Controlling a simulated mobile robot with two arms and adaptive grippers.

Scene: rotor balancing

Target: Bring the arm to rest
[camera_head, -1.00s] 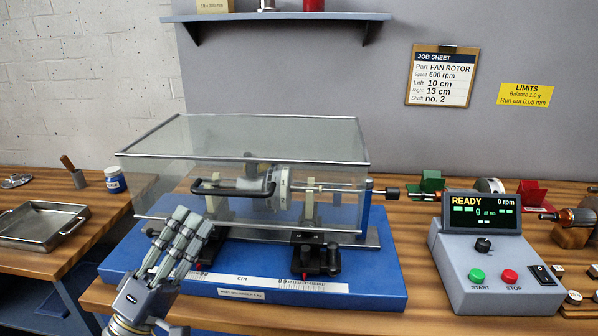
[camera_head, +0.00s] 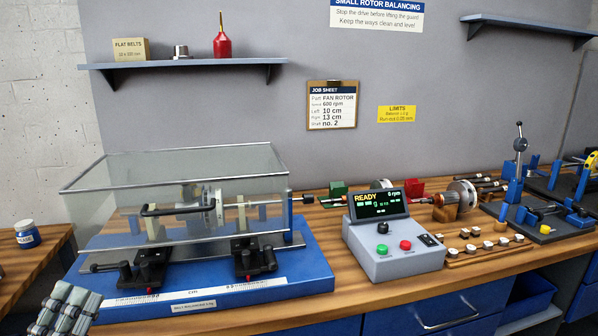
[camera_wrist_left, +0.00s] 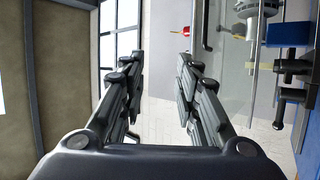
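My left gripper (camera_head: 66,308) is at the lower left corner of the head view, left of and below the blue balancing machine base (camera_head: 215,295). In the left wrist view its two fingers (camera_wrist_left: 160,95) stand apart with nothing between them. The clear guard (camera_head: 255,165) is down over the fan rotor (camera_head: 195,211), and its black handle (camera_head: 178,209) is on the near side. The gripper is apart from the guard. My right gripper is not in view.
The control box (camera_head: 395,258) reads READY and 0 rpm, with green and red buttons. A row of small weights (camera_head: 485,246) and a blue stand (camera_head: 515,180) are to the right. A blue-labelled jar (camera_head: 27,235) is on the left bench. A shelf (camera_head: 190,66) hangs above.

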